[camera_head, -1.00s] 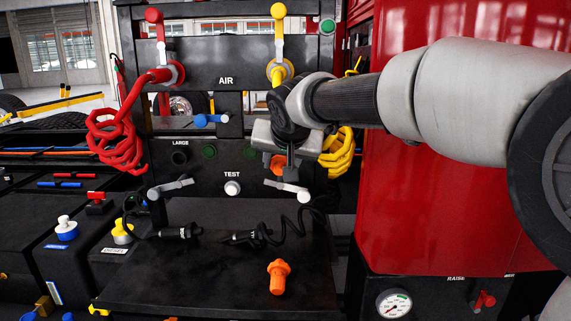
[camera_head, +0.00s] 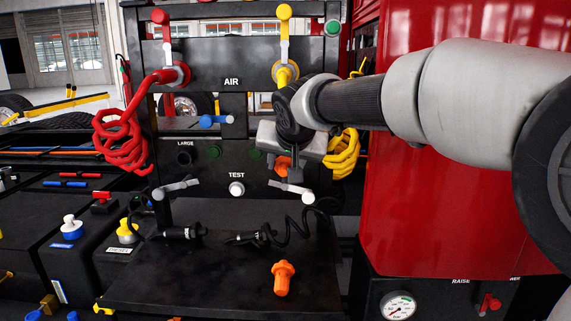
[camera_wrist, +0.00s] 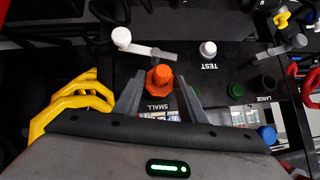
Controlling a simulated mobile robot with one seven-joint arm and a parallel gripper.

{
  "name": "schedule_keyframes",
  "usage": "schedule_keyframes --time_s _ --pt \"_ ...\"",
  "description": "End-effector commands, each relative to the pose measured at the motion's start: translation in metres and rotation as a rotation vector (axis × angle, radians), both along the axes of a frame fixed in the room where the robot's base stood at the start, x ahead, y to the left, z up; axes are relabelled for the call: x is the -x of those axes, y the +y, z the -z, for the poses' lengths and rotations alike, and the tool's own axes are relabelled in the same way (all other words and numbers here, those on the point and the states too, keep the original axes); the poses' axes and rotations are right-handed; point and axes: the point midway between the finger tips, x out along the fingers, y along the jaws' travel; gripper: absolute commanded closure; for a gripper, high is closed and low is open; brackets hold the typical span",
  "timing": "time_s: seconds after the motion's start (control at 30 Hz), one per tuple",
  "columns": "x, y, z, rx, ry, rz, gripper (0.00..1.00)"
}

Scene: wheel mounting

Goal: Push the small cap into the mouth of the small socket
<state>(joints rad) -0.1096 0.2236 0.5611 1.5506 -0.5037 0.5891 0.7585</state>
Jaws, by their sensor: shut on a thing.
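An orange small cap (camera_wrist: 160,77) sits between the fingers of my gripper (camera_wrist: 158,92) in the wrist view, beside the panel's SMALL label. My gripper is shut on this cap. In the head view, the cap (camera_head: 283,164) shows partly below my gripper (camera_head: 292,172), against the black panel. The small socket's mouth is hidden behind the cap and fingers. I cannot tell whether the cap is inside the mouth or just in front of it.
A second orange cap (camera_head: 283,278) stands on the black shelf. A white lever (camera_head: 292,191) is just below my gripper, and a yellow coiled hose (camera_head: 342,154) hangs at its right. The LARGE socket (camera_head: 185,158) is at the panel's left.

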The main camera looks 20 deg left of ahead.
Motion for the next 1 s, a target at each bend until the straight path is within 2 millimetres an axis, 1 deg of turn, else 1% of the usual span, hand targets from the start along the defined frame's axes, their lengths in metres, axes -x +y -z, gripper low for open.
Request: schedule_keyframes --time_s 0.57,1.0 --pt "-0.001 -0.001 0.0 0.0 0.0 0.001 0.9" --pt "-0.013 0.002 0.0 -0.001 0.0 0.001 0.9"
